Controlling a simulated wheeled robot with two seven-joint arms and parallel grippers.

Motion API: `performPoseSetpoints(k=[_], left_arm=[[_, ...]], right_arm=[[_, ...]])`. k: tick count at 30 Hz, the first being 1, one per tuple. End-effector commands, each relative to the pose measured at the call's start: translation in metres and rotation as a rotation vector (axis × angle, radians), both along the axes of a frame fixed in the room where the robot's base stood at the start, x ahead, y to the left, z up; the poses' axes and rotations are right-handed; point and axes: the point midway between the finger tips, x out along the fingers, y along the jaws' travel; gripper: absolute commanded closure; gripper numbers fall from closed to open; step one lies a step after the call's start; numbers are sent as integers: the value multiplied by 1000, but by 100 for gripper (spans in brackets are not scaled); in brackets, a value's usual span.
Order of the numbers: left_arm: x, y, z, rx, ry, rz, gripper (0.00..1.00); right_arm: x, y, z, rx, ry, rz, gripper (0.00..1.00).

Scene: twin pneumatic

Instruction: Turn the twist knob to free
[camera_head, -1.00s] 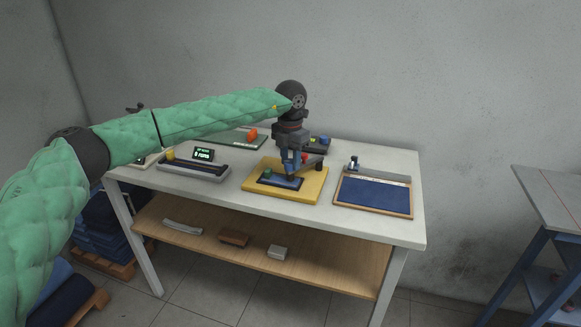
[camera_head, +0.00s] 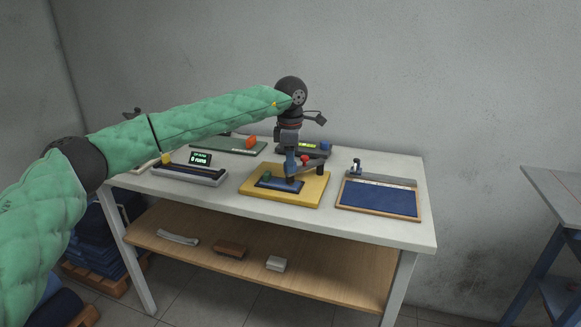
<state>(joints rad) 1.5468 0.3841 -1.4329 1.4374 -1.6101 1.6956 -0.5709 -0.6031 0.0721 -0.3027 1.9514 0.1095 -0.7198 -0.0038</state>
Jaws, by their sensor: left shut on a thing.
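A yellow base (camera_head: 312,197) with a blue plate (camera_head: 268,183) lies at the middle of the table. A green block or button (camera_head: 266,175), a red ball-like part (camera_head: 305,158) and a grey bar (camera_head: 311,166) are on it. My left gripper (camera_head: 290,178) points straight down over the plate and is shut on a small part there, which I take to be the twist knob. The fingers hide the knob, so its angle cannot be read. My right gripper is not in view.
On the white table (camera_head: 390,235), a blue panel in a wooden frame (camera_head: 380,197) lies right and a grey tray with a small display (camera_head: 200,158) lies left. A green board with an orange part (camera_head: 251,142) is behind. A lower shelf (camera_head: 335,278) holds several small items.

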Motion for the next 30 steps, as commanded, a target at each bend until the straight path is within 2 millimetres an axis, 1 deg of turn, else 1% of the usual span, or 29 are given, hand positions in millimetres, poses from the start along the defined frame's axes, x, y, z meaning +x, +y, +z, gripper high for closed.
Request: performPoseSetpoints(k=[1, 3, 9, 21, 30], left_arm=[[0, 0, -3, 0, -1, -42, 90], [0, 0, -2, 0, -1, -108, 90], [0, 0, -2, 0, 0, -298, 90], [0, 0, -1, 0, 0, -633, 90], [0, 0, 0, 0, 0, -777, 90]], right_arm=[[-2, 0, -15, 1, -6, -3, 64], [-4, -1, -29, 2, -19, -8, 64], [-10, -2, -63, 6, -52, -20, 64], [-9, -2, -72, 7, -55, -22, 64], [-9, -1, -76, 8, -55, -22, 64]])
